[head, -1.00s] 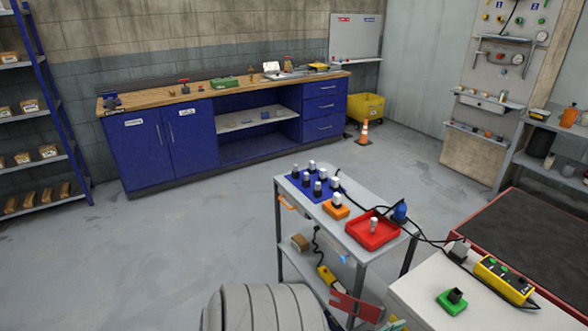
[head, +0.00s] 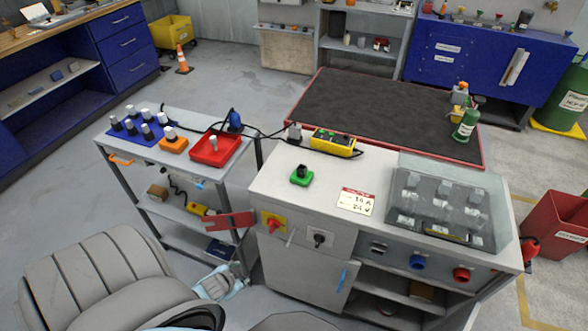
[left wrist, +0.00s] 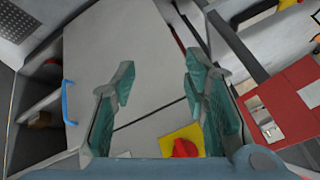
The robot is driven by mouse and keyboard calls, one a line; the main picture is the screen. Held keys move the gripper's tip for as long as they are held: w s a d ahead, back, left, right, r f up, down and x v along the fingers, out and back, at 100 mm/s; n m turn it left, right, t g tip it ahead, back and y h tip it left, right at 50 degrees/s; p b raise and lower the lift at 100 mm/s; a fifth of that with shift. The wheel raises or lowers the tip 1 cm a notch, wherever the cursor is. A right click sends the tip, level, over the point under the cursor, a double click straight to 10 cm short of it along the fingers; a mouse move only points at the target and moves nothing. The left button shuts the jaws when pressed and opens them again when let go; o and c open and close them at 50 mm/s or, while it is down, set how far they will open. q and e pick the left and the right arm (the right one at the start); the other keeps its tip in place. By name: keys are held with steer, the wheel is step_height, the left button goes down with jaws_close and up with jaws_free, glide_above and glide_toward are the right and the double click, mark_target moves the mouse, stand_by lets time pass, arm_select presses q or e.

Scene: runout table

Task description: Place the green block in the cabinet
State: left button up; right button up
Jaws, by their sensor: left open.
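The green block (head: 301,176), with a dark upper part, sits on the light worktop of the grey cabinet (head: 275,165). The cabinet's front door (head: 305,268) looks shut and has a blue handle (head: 342,279). The handle also shows at the left of the left wrist view (left wrist: 68,101). My left gripper (head: 226,277) is low beside the cabinet's left front, apart from the door. In the left wrist view its teal fingers (left wrist: 157,78) are open and empty, facing the door. The green block is not in that view. My right gripper is not in view.
A cart (head: 185,195) with a red tray (head: 214,150) stands left of the cabinet. A yellow plate with a red knob (head: 272,223) is above the door. A clear cover (head: 440,200) occupies the worktop's right.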

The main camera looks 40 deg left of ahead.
arm_select(q)
steer(key=w+r+t, duration=0.1)
steer(key=w+r, duration=0.4)
steer(key=r, duration=0.1)
steer(key=w+r+t, duration=0.2)
steer(key=w+r, duration=0.3)
steer(key=r, duration=0.2)
steer(key=w+r+t, duration=0.2)
steer(key=w+r, duration=0.3)
steer(key=r, duration=0.1)
steer(key=shift+w+a+r+n, duration=0.1)
steer(key=shift+w+r+n, duration=0.1)
steer(key=shift+w+n, duration=0.1)
steer(key=n+t, duration=0.2)
steer(key=n, duration=0.1)
glide_toward(302, 166)
steer(key=s+d+r, duration=0.2)
steer(key=s, duration=0.2)
steer(key=shift+n, duration=0.4)
steer(key=b+x, duration=0.1)
steer(key=x, duration=0.3)
steer(key=b+x, duration=0.1)
steer(key=x, duration=0.3)
steer(key=b+x, duration=0.1)
steer(key=x, duration=0.4)
steer(key=shift+a+f, duration=0.15)
steer(key=shift+a, duration=0.2)
steer(key=shift+w+a+f, duration=0.15)
steer(key=shift+w, duration=0.15)
